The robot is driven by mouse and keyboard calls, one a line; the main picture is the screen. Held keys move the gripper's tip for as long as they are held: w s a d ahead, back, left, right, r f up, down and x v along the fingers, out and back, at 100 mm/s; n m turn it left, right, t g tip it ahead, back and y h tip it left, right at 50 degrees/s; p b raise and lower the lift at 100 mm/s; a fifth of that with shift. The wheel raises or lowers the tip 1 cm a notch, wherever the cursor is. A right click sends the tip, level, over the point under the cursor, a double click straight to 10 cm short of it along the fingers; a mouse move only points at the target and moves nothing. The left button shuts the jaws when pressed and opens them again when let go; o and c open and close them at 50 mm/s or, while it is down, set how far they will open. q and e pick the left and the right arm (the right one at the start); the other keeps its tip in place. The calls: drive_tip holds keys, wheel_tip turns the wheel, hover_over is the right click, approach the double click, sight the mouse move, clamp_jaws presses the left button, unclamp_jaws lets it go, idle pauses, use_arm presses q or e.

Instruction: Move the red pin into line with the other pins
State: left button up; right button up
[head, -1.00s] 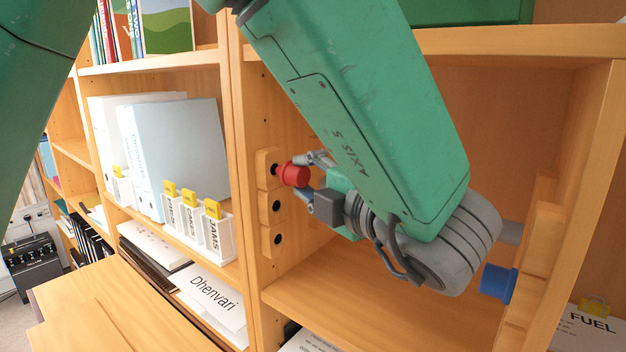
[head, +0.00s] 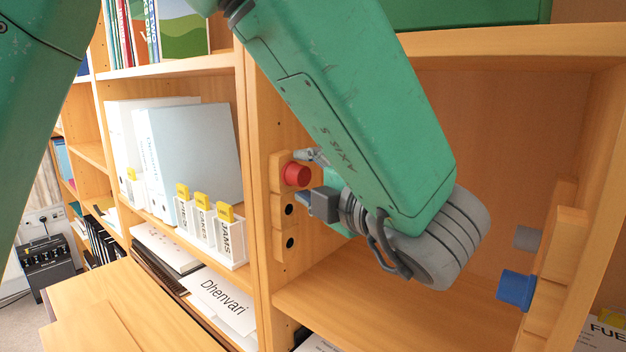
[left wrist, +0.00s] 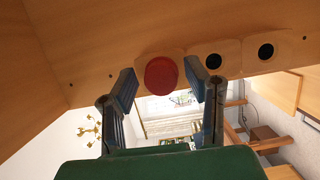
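The red pin (head: 297,174) sits at the top block of the left strip of wooden blocks (head: 282,211), against the cubicle's left wall. The two dark holes below it are empty. In the left wrist view the red pin (left wrist: 161,76) faces me between my fingers, with gaps on both sides. My left gripper (head: 316,178) is open around the pin; it also shows in the left wrist view (left wrist: 161,88). On the right wall, a grey pin (head: 526,237) and a blue pin (head: 515,289) stick out of wooden blocks (head: 566,243). My right gripper is out of view.
The cubicle's shelf board (head: 400,308) is bare below my arm. White labelled boxes (head: 215,240) and pale binders (head: 195,155) fill the shelf at left. A wooden desktop (head: 120,310) is at lower left. A green box (head: 470,12) stands above.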

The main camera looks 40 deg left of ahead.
use_arm(q)
drive_tip(key=shift+d, duration=0.1)
drive_tip(key=v, duration=1.2)
drive_tip(key=shift+r, duration=0.1)
